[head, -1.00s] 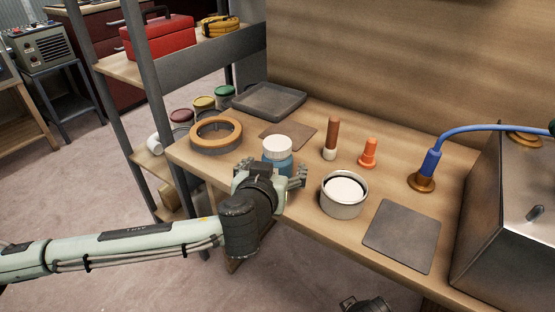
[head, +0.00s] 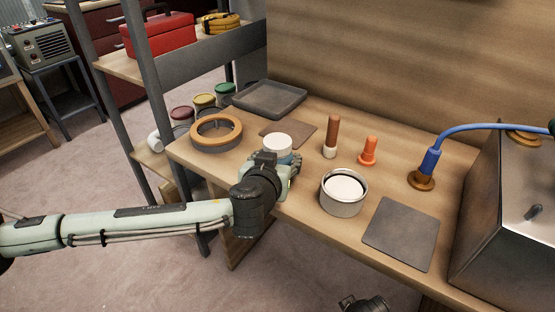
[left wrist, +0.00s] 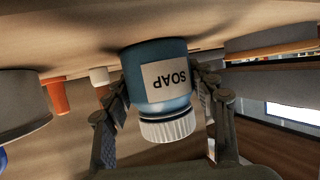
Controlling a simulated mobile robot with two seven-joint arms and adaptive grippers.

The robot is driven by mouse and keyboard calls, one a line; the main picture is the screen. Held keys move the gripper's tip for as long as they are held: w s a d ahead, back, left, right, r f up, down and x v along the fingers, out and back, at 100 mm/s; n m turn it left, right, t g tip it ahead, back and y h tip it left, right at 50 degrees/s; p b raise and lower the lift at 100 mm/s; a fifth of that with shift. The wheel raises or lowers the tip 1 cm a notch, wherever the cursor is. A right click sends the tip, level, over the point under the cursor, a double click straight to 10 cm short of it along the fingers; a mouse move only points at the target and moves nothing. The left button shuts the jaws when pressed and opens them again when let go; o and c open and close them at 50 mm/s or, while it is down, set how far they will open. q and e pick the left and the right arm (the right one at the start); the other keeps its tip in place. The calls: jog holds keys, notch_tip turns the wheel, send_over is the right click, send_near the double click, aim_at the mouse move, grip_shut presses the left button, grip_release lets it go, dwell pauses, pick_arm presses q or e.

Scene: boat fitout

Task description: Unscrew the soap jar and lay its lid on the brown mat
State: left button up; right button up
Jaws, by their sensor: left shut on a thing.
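The soap jar is blue with a white ribbed lid (head: 278,146). In the left wrist view the jar (left wrist: 157,64) appears upside down with its SOAP label, and the lid (left wrist: 168,128) sits on it. My left gripper (head: 285,170) is shut on the jar's body, a finger on each side below the lid. It hides most of the jar in the head view. The brown mat (head: 302,130) lies flat and bare just behind the jar. A dark part at the bottom edge of the head view looks like my right gripper (head: 366,304), mostly cut off.
An orange-topped ring (head: 216,132) lies left of the jar and a grey tray (head: 270,99) behind. A brown-handled tool (head: 331,135), an orange plug (head: 369,150) and a white-filled tin (head: 343,193) stand to the right. A grey mat (head: 402,235) lies near the front edge.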

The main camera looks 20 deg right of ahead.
aim_at(273, 144)
pick_arm(q)
jog(key=shift+r, duration=0.2)
jog(key=shift+r, duration=0.3)
jog(key=r, duration=0.1)
jog(key=a+r, duration=0.1)
jog(key=r, duration=0.1)
jog(key=shift+r, duration=0.3)
jog(key=s+a+r, duration=0.3)
jog(key=a+r, duration=0.3)
jog(key=a, duration=0.4)
jog(key=shift+a+r, duration=0.15)
jog(key=shift+r, duration=0.15)
jog(key=o, duration=0.7)
jog(key=shift+f, duration=0.1)
jog(key=c, duration=1)
